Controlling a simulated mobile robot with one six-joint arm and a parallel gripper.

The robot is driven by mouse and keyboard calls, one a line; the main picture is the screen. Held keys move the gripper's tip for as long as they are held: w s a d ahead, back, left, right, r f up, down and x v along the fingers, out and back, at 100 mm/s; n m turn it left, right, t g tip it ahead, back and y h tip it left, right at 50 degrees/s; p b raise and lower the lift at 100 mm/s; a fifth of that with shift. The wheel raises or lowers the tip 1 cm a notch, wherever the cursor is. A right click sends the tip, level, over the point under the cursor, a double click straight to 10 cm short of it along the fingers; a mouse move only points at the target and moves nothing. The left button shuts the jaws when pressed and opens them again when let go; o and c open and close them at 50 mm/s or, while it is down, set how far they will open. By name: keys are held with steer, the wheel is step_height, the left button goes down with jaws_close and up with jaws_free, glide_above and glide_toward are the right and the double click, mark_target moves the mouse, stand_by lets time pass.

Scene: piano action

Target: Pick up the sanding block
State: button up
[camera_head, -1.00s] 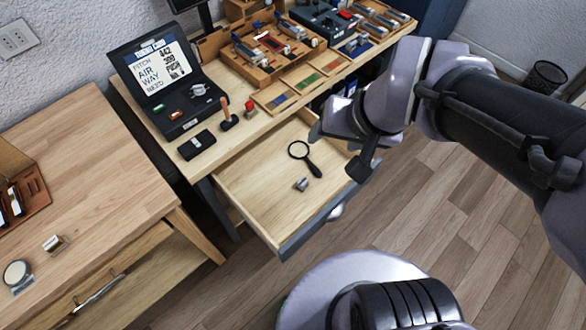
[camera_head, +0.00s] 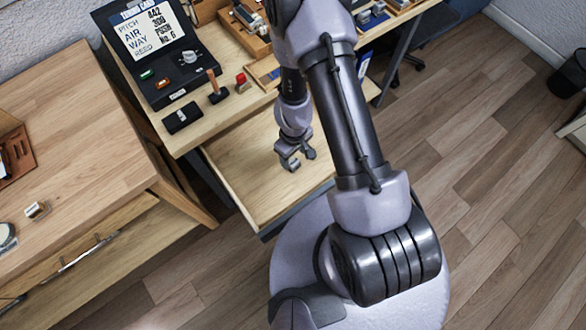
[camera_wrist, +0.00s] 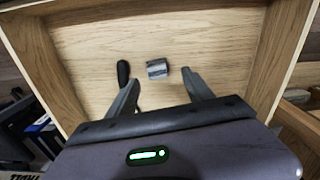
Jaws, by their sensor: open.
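A small grey block (camera_wrist: 157,69), which looks like the sanding block, lies on the wooden floor of the open drawer (camera_head: 243,165). In the wrist view it sits just beyond and between my fingertips, with a gap on both sides. My gripper (camera_head: 297,160) points down into the drawer, and its spread fingers (camera_wrist: 160,77) hold nothing. The fingertips look to be above the block, not touching it. In the head view my gripper and arm hide the block.
A black magnifier handle (camera_wrist: 123,74) lies left of the block in the wrist view, close to my left finger. Drawer walls (camera_wrist: 280,50) surround the space. The workbench (camera_head: 205,125) holds a black case (camera_head: 160,55). Another wooden table (camera_head: 75,130) stands at left.

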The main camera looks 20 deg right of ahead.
mark_target(294, 162)
steer(key=f+b, duration=0.1)
steer(key=f, duration=0.1)
steer(key=f+b, duration=0.2)
steer(key=f, duration=0.1)
steer(key=w+f+b, duration=0.1)
steer(key=f, duration=0.1)
steer(key=shift+d+f+b, duration=0.2)
steer(key=shift+f+b, duration=0.15)
steer(key=shift+s+r, duration=0.1)
steer(key=shift+r, duration=0.05)
jaws_close()
